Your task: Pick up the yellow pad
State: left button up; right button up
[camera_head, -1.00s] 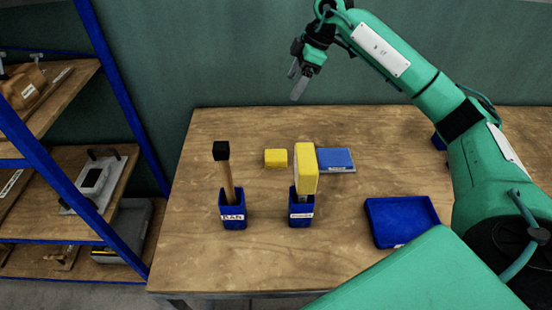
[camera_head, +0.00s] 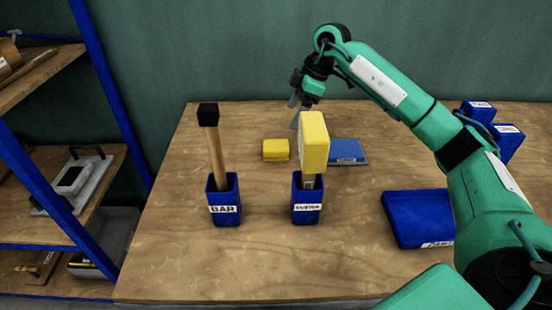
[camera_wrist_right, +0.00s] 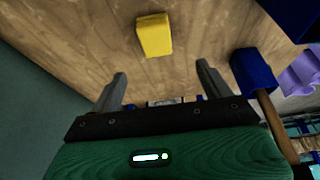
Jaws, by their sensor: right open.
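The yellow pad (camera_head: 275,149) is a small yellow block lying flat on the wooden table, left of a flat blue block. It also shows in the right wrist view (camera_wrist_right: 154,35), beyond and between the fingertips, with bare wood around it. My right gripper (camera_head: 294,112) is above the table's back part, slightly right of the pad and apart from it. In the right wrist view its two fingers (camera_wrist_right: 160,72) are spread with nothing between them. My left gripper is not in view.
A yellow-headed tool (camera_head: 314,132) stands in a labelled blue holder (camera_head: 307,208) in front. A black-topped wooden tool (camera_head: 214,150) stands in the "BAR" holder (camera_head: 224,209). The flat blue block (camera_head: 347,151) and a blue tray (camera_head: 418,218) lie rightward. A shelf rack (camera_head: 95,100) stands left.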

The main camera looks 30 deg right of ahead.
send_over(276, 145)
jog(key=s+d, duration=0.2)
jog(key=f, duration=0.6)
jog(key=shift+w+a+f, duration=0.15)
jog(key=shift+w+f, duration=0.05)
jog(key=shift+f, duration=0.2)
jog(key=shift+w+d+x, duration=0.15)
jog(key=shift+x, duration=1.4)
jog(key=shift+w+d+x, duration=0.1)
jog(key=shift+w+x, duration=0.05)
jog(key=shift+x, duration=1.4)
jog(key=c, duration=1)
